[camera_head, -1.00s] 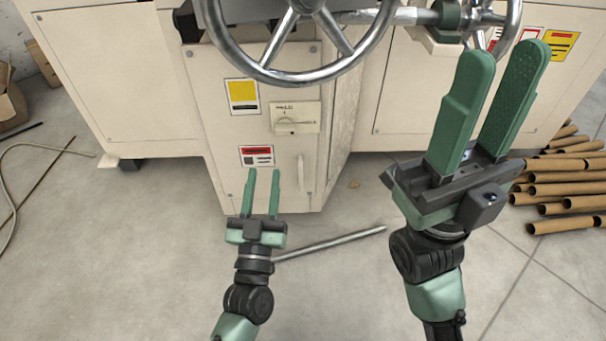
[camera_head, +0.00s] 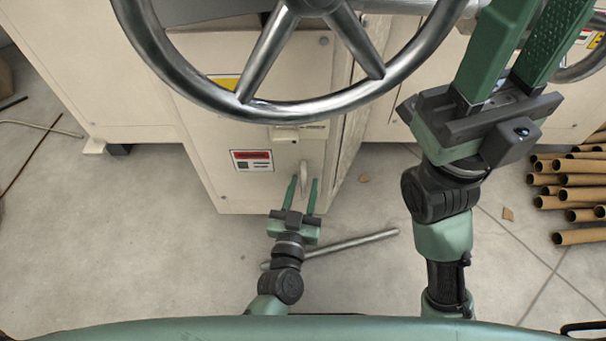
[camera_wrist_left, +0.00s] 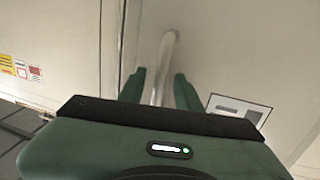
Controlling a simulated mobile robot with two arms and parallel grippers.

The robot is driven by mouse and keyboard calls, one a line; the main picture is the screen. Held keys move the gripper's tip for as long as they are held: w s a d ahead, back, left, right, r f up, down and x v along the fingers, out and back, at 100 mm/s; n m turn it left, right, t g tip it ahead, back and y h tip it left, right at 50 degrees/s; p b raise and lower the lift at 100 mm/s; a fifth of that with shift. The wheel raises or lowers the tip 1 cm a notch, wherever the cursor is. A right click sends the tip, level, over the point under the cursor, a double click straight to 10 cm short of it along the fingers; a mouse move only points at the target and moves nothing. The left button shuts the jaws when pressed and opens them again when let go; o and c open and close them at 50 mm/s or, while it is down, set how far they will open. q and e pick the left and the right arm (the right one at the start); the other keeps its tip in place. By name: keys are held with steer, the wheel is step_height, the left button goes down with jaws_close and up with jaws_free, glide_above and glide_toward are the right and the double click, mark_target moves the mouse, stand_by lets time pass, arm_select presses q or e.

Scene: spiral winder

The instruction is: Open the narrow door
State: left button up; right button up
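The narrow door (camera_head: 215,150) is the slim cream front panel of the machine cabinet, with a red-and-white label, and looks closed. Its pale upright bar handle (camera_head: 303,170) is low on the right; it also shows in the left wrist view (camera_wrist_left: 167,50). My left gripper (camera_head: 303,182) is open at the handle. In the left wrist view its fingers stand apart on either side of the handle, with gaps visible; how far they reach around it is hard to tell. My right gripper (camera_head: 528,35) is open and empty, raised at the right, its fingertips cut off by the frame.
A large metal handwheel (camera_head: 245,108) hangs over the door's upper part and hides some of it. A metal rod (camera_head: 345,244) lies on the floor near my left wrist. Cardboard tubes (camera_head: 570,190) are piled at the right. The floor at the left is mostly clear.

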arm_select(q)
steer(key=shift+w, duration=0.15)
jaws_close()
stand_by(1.4)
